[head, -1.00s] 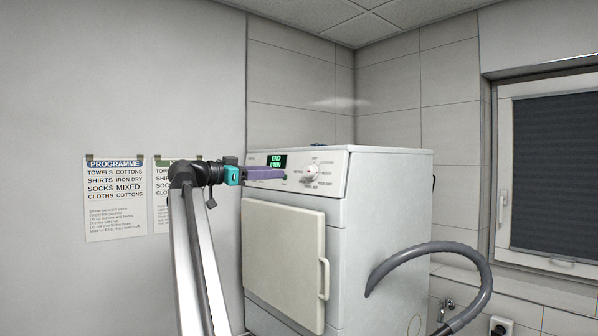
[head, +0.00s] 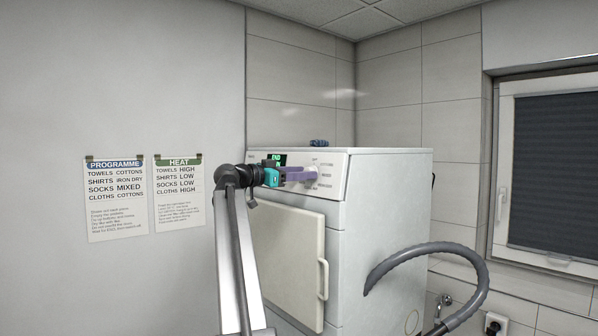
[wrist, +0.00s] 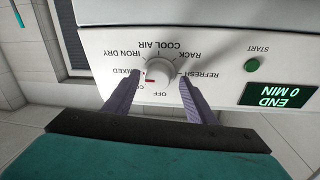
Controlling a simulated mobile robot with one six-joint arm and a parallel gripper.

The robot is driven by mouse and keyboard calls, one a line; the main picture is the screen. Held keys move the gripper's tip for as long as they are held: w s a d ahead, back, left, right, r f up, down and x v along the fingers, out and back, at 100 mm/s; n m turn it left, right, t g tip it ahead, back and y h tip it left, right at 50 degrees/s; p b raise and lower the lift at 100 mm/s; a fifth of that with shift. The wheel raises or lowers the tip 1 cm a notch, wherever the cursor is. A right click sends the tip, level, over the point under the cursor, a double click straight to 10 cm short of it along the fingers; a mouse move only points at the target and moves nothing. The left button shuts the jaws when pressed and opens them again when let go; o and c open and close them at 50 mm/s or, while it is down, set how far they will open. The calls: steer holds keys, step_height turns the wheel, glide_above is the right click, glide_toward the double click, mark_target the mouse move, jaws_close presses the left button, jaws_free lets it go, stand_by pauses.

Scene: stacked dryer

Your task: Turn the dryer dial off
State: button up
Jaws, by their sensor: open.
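The white dryer dial (wrist: 160,71) sits on the control panel, upside down in the wrist view, with a small red mark on its edge. The mark is on the side towards the OFF and partly hidden "CO" labels; I cannot tell its exact setting. My gripper (wrist: 158,85) is open, with one purple finger on each side of the dial; I see no clear contact. In the head view my gripper (head: 312,175) is at the panel of the white dryer (head: 385,210) and mostly hides the dial. The display (wrist: 278,95) reads END, 0 MIN.
A green START button (wrist: 251,65) is beside the display. The dryer door (head: 290,255) is shut. A grey hose (head: 440,250) curves at the right. A small blue object (head: 319,142) lies on top. Two notices, PROGRAMME (head: 117,198) and HEAT (head: 179,192), hang on the left wall.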

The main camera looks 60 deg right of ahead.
steer(key=shift+c, duration=0.5)
steer(key=c, duration=0.9)
steer(key=shift+a+f, duration=0.1)
steer(key=shift+a, duration=0.05)
steer(key=shift+c, duration=0.3)
